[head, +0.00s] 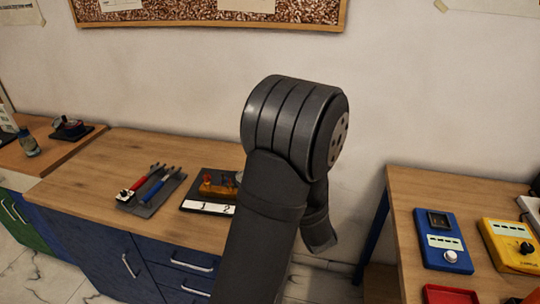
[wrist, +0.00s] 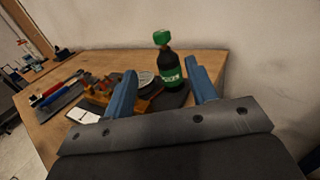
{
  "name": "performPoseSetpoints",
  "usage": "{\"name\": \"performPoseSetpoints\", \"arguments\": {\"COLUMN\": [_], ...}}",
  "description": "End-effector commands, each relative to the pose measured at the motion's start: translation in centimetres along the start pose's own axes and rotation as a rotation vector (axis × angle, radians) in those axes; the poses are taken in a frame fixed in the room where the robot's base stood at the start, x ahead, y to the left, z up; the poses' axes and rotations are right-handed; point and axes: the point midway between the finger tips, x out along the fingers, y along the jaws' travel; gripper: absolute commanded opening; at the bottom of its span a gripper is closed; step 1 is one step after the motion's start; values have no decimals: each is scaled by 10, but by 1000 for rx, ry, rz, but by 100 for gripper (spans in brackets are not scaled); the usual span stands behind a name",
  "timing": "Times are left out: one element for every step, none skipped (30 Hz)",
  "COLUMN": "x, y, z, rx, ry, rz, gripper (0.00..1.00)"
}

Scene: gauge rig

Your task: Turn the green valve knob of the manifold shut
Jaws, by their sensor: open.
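In the wrist view a brass-coloured manifold (wrist: 98,94) with small reddish knobs sits on a dark base, left of and partly behind my left finger. A round grey-rimmed gauge (wrist: 146,77) stands beside it. A green knob-like top (wrist: 163,37) sits on a dark bottle-shaped body with a green label (wrist: 170,74); I cannot tell whether it joins the manifold. My gripper (wrist: 160,68) is open, its blue fingers apart with nothing gripped between them. In the head view the manifold (head: 217,186) shows left of my arm, which hides its right side and my gripper.
A dark mat with red- and blue-handled tools (head: 152,190) lies left of the manifold on the wooden bench (head: 100,165). A numbered white card (head: 208,208) lies in front of the manifold. Blue (head: 443,240) and yellow (head: 510,246) meters stand on the right table. A wall stands behind.

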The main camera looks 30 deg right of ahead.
Motion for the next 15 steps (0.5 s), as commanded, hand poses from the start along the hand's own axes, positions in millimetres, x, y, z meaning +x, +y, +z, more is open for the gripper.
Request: {"name": "performPoseSetpoints", "arguments": {"x": [-1, -1, -1, -1, 0, 2, 4, 7, 12, 16, 21, 29, 35, 41, 50], "y": [-7, -9, -10, -11, -12, -12, -12, -11, -10, -10, -10, -8, -8, -8, -7], "z": [-1, -2, -3, -3, -3, -3, -4, -4, -4, -4, -4, -4, -4, -4, -4], "rx": [-2, -1, -1, -1, -1, -1, -1, -1, -1, -1, -1, -1, -1, -1, -2], "ry": [5, 8, 12, 13, 15, 16, 17, 17, 17, 16, 15, 16, 17, 16, 16], "rz": [20, 33, 46, 53, 59, 63, 65, 66, 67, 67, 67, 68, 68, 67, 69], "gripper": [52, 52, 52, 52, 52, 52, 52, 52, 52, 52, 52, 52, 52, 52, 52]}}
